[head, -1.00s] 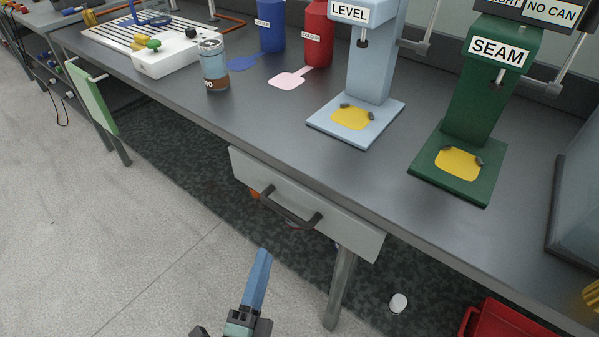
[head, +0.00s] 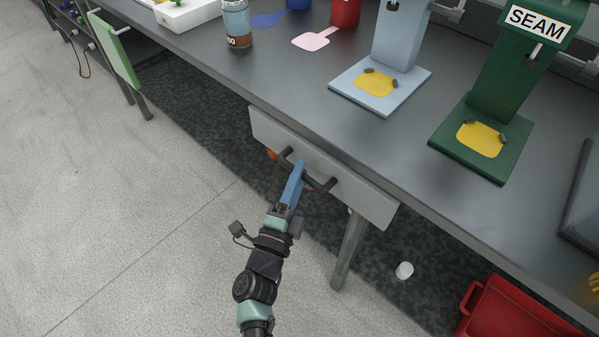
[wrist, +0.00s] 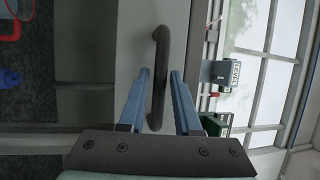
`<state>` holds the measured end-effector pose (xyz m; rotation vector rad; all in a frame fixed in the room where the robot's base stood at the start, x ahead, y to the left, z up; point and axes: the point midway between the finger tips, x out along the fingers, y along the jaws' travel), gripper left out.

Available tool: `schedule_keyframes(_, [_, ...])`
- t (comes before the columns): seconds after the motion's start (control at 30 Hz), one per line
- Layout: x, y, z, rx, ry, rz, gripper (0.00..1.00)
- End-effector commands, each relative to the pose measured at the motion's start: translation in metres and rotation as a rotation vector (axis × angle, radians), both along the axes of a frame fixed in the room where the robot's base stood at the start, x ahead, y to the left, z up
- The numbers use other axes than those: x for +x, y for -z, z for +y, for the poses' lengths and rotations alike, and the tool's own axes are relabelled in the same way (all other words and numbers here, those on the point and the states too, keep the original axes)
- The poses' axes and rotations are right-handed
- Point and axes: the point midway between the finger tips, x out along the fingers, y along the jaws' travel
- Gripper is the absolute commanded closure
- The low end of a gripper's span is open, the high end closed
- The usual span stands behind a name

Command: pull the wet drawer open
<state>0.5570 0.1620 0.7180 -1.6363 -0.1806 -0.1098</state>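A pale grey drawer front (head: 358,188) sits under the bench's front edge and looks shut; no label shows on it. Its dark bar handle (head: 325,185) is also in the wrist view (wrist: 161,48). My gripper (head: 300,166) is at the handle, its blue fingers pointing at the drawer. In the wrist view my gripper (wrist: 161,72) is open, with one finger on each side of the handle and gaps beside the bar. The drawer's inside is hidden.
The bench (head: 290,95) carries a blue LEVEL stand (head: 350,90), a green SEAM stand (head: 450,150) and a can (head: 237,25). A bench leg (head: 349,250), white cup (head: 404,270) and red crate (head: 510,310) are right below. The floor at left is clear.

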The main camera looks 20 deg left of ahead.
Motion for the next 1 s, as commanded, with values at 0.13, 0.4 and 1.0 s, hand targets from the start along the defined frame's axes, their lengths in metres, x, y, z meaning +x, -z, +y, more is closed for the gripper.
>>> schedule_keyframes(0.13, [0.0072, -0.0011, 0.0003, 0.0, 0.0, 0.001, 0.68])
schedule_keyframes(0.4, [0.0078, -0.0013, 0.0003, 0.0, 0.0, 0.001, 0.68])
schedule_keyframes(1.0, [0.0075, -0.0014, 0.0003, 0.0, 0.0, 0.001, 1.0])
